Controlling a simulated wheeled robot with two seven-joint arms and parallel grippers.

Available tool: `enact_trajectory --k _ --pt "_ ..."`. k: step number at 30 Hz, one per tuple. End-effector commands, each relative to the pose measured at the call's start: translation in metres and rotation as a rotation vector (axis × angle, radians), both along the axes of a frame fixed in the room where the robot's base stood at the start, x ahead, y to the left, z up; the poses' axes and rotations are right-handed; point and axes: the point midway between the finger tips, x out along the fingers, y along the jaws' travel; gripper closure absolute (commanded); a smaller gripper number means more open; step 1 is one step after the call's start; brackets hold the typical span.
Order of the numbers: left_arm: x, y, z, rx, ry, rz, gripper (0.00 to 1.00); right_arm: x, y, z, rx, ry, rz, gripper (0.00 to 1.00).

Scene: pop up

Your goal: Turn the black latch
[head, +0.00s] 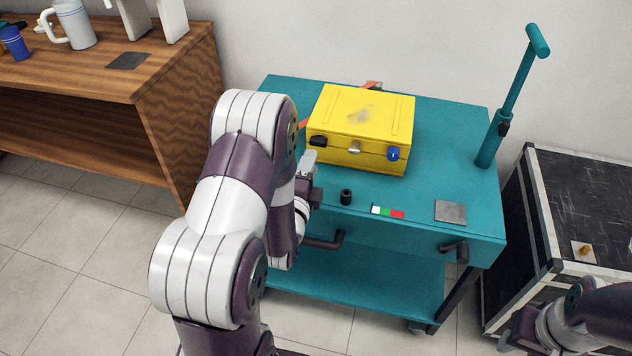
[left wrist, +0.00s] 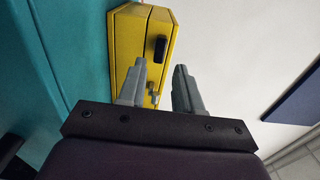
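The yellow box (head: 365,115) sits closed on the teal cart. Its front face carries a black latch (head: 318,141) at the left, a silver latch (head: 354,147) in the middle and a blue latch (head: 393,153) at the right. My left gripper (head: 309,160) is close to the box's front left corner, just below the black latch. In the left wrist view my left gripper (left wrist: 160,72) is open and empty, and the black latch (left wrist: 160,48) shows beyond the gap between its fingertips. Contact is not visible. My right gripper (head: 512,330) shows only partly at the bottom right; its fingers are unclear.
The teal cart (head: 465,185) also bears a small black cylinder (head: 346,197), a white-green-red strip (head: 388,212) and a grey plate (head: 451,211). A teal upright handle (head: 515,90) rises at its right. A wooden table (head: 150,75) stands left and a black case (head: 570,195) right.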

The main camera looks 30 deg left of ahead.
Motion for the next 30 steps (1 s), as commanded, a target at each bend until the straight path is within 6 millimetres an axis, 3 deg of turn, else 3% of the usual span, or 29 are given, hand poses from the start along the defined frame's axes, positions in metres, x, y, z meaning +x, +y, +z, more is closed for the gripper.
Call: enact_trajectory --k 9,17,21,25,26,30 --pt "0.044 0.01 -0.001 -0.004 -0.001 -0.001 0.66 0.0 0.0 -0.003 0.0 0.0 0.0 0.57" --pt "0.061 0.014 0.0 -0.003 0.0 -0.001 0.66 0.0 0.0 -0.006 0.0 0.001 0.0 0.57" --pt "0.06 0.014 0.0 -0.003 0.001 -0.001 1.0 0.0 0.0 -0.005 0.0 0.001 0.0 0.57" --pt "0.06 0.014 0.0 0.009 0.004 -0.001 1.0 0.0 0.0 -0.005 0.0 0.001 0.0 0.57" --pt "0.06 0.014 0.0 0.052 0.015 -0.001 1.0 0.0 0.0 -0.005 0.0 0.001 0.0 0.57" --pt "0.06 0.014 0.001 0.5 0.121 0.0 1.0 0.0 0.0 -0.005 0.0 0.001 0.0 0.57"
